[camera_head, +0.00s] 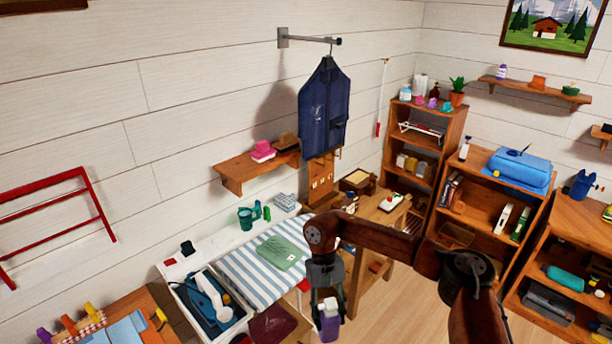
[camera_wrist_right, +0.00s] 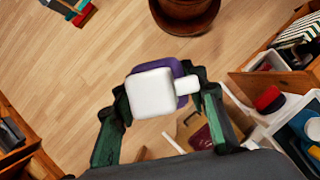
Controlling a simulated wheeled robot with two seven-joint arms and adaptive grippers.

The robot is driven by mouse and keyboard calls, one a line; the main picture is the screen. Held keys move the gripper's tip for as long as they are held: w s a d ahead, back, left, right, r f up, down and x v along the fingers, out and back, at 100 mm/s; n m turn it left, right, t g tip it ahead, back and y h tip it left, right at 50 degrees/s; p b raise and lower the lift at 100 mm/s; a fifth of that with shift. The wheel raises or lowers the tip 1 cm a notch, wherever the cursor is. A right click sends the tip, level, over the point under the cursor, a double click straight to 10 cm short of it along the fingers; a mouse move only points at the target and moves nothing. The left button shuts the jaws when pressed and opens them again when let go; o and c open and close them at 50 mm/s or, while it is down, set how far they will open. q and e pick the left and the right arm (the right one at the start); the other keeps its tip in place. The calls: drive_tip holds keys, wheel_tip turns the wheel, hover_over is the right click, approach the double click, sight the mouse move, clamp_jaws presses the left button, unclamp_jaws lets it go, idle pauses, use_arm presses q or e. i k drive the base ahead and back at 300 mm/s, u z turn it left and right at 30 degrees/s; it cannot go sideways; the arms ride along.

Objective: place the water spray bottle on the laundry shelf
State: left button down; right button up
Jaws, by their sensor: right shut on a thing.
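My right gripper (camera_head: 326,296) is shut on a purple bottle (camera_head: 328,324) that hangs low at the bottom centre of the head view. In the right wrist view the bottle's white spray top (camera_wrist_right: 152,92) faces the camera, with its purple body (camera_wrist_right: 181,70) behind it. The right gripper's green fingers (camera_wrist_right: 163,102) stand on both sides of it. A wooden wall shelf (camera_head: 233,183) hangs above the striped ironing surface (camera_head: 245,262), up and left of the gripper. It carries a pink item and a brown item. My left gripper is not in view.
A dark blue garment (camera_head: 323,110) hangs from a wall bracket above the shelf's right end. A folded green cloth (camera_head: 281,253) lies on the striped surface. A wooden table (camera_head: 380,209) and a tall shelf unit (camera_head: 448,135) stand right of the wall shelf. Wooden floor shows below.

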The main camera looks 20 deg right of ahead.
sight(236, 170)
drive_tip(key=z, duration=0.2)
drive_tip(key=i, duration=0.65)
drive_tip(key=u, duration=0.65)
drive_tip(key=i, duration=0.7)
drive_tip(key=u, duration=0.75)
